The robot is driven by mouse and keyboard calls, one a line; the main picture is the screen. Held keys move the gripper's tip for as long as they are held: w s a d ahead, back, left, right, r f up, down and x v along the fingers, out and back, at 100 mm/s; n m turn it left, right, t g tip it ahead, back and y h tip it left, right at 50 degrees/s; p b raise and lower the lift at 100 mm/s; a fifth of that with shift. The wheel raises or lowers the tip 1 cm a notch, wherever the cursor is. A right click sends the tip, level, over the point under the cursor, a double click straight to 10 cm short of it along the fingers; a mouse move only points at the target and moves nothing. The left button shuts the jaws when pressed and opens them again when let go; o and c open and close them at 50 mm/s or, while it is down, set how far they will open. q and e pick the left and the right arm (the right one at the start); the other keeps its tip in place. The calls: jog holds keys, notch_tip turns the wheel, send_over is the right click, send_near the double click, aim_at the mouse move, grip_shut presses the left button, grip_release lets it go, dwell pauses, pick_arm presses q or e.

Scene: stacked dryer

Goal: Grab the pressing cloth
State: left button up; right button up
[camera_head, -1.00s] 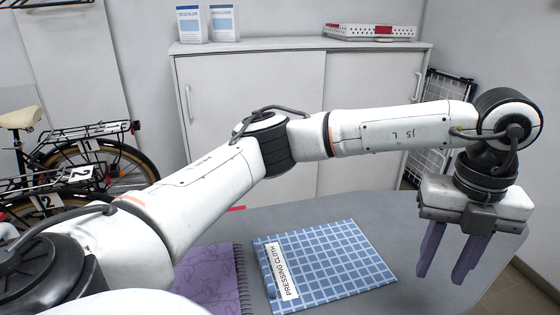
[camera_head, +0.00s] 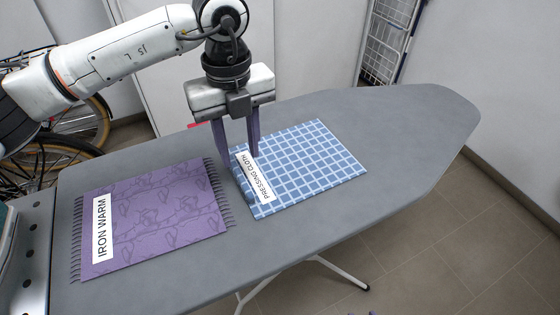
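The pressing cloth (camera_head: 308,165) is a folded blue-and-white checked cloth with a white label along its left side. It lies flat on the grey ironing board (camera_head: 400,120). My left gripper (camera_head: 240,154) points down at the cloth's far left corner with its purple fingers apart. One finger is by the cloth's left edge and the other is over the label end. I cannot tell whether the fingertips touch the cloth.
A purple fringed cloth labelled "IRON WARM" (camera_head: 155,212) lies left of the pressing cloth, close to it. The board's right end is clear. A bicycle (camera_head: 55,150) stands behind at the left, and a wire rack (camera_head: 388,40) stands at the back.

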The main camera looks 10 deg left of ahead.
aim_at(241, 176)
pick_arm(q)
jog(key=f, duration=0.6)
jog(key=shift+s+a+p, duration=0.15)
jog(key=shift+s+p, duration=0.15)
jog(key=shift+p, duration=0.1)
jog(key=shift+c, duration=0.4)
grip_shut()
